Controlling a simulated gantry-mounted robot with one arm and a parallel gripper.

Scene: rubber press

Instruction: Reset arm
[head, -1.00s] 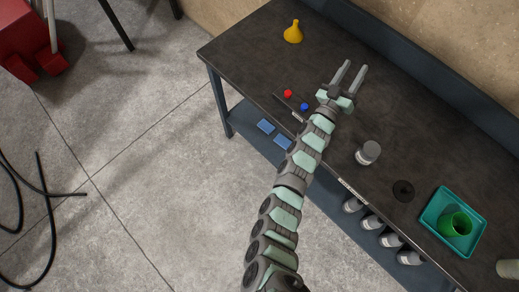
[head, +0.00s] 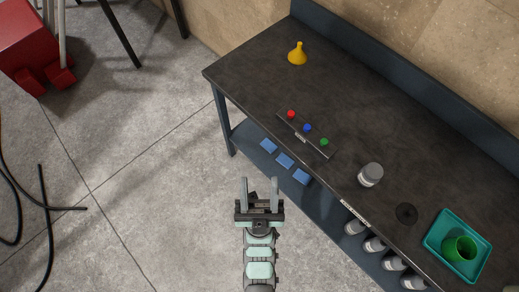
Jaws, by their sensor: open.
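My gripper (head: 260,193) is open and empty, with its two fingers parallel and apart. It points toward the top of the head view. It is over the grey floor, in front of and clear of the dark workbench (head: 345,75). My green and grey arm runs down from it to the bottom edge of the view.
The bench holds a yellow funnel (head: 297,55), a panel with red, blue and green buttons (head: 308,131), a grey-white jar (head: 370,175), a black disc (head: 406,213) and a teal tray (head: 436,246) with a green cup (head: 460,249). Blue blocks (head: 285,160) and several jars (head: 374,245) stand below.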

